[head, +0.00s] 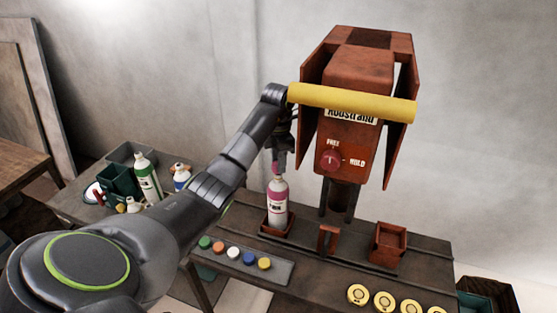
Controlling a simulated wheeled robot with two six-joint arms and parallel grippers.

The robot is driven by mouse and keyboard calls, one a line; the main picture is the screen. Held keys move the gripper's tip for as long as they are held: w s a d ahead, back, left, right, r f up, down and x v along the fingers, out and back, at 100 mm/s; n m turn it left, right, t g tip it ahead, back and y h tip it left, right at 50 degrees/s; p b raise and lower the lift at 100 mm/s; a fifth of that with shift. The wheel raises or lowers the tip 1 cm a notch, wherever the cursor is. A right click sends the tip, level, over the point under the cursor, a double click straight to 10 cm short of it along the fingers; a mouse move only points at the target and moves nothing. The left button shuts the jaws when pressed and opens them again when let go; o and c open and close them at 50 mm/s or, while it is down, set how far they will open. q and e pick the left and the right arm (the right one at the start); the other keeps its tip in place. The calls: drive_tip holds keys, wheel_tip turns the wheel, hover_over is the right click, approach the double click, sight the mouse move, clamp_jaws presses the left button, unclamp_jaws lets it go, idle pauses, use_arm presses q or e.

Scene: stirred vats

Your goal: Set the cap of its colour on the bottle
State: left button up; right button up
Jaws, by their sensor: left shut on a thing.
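A white bottle (278,205) with a pink top and a dark-printed label stands upright in a rust-red holder (277,229) on the bench. My left gripper (280,158) comes down from above, over the bottle's mouth, and is shut on a small pink cap (276,168). The cap is at the bottle's neck; I cannot tell whether it touches. Other caps lie in a row on a grey strip: green (204,242), orange (218,247), white (233,253), blue (249,258) and yellow (264,263). My right gripper is not in view.
A rust-red machine (358,125) with a yellow bar (350,103) and a FREE/HOLD knob (331,159) stands close right of the gripper. An empty red box (388,242) sits to the right. Yellow discs (384,301) line the front. Bottles (147,177) stand on the left table.

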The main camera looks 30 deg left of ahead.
use_arm(q)
drive_tip(key=shift+f, duration=0.15)
drive_tip(key=shift+f+b, duration=0.75)
drive_tip(key=shift+f, duration=0.1)
drive_tip(key=o, duration=1)
